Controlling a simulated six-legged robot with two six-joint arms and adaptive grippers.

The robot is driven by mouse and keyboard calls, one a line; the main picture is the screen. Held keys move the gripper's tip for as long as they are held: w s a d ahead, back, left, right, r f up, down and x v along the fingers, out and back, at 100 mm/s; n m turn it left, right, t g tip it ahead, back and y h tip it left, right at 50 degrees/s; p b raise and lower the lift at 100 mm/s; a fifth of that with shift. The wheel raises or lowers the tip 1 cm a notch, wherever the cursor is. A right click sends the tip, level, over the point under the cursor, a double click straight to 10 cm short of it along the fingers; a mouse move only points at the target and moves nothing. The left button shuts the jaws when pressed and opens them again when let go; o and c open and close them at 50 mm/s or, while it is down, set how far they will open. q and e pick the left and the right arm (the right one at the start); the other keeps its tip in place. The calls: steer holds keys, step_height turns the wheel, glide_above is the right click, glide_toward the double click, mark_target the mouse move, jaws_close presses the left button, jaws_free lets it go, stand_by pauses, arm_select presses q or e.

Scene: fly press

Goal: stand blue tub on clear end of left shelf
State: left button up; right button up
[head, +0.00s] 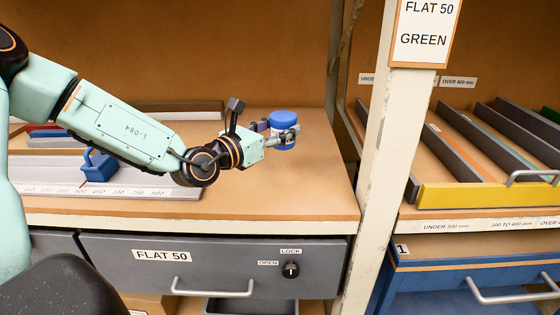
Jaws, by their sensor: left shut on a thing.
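The blue tub (283,120) is a small round tub with a blue lid, upright at the right end of the left shelf (318,185). My left gripper (285,138) is shut on it, with its fingers around the tub's side. I cannot tell whether the tub's base touches the shelf or hangs just above it, as the gripper hides the lower part. The shelf around the tub is bare wood. My right gripper is not in view.
A grey measuring rail with a blue block (98,165) lies on the left part of the shelf. A white post (385,150) bounds the shelf's right end. Beyond it stands a yellow-fronted tray (480,196). A grey drawer (215,268) is below.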

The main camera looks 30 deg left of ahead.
arm_select(q)
steer(key=a, duration=0.1)
steer(key=w+a+n+y, duration=0.1)
steer(key=shift+a+b, duration=0.3)
steer(key=shift+a, duration=0.05)
steer(key=shift+y, duration=0.3)
step_height(320, 180, down, 6)
steer(key=b, duration=0.3)
steer(key=shift+r+b, duration=0.1)
steer(key=shift+b, duration=0.25)
steer(key=shift+f, duration=0.3)
step_height(320, 180, down, 3)
steer(key=shift+s+f+b, duration=0.1)
steer(key=shift+s+b, duration=0.05)
steer(key=shift+b, duration=0.95)
steer(key=shift+f, duration=0.1)
steer(key=shift+d, duration=0.1)
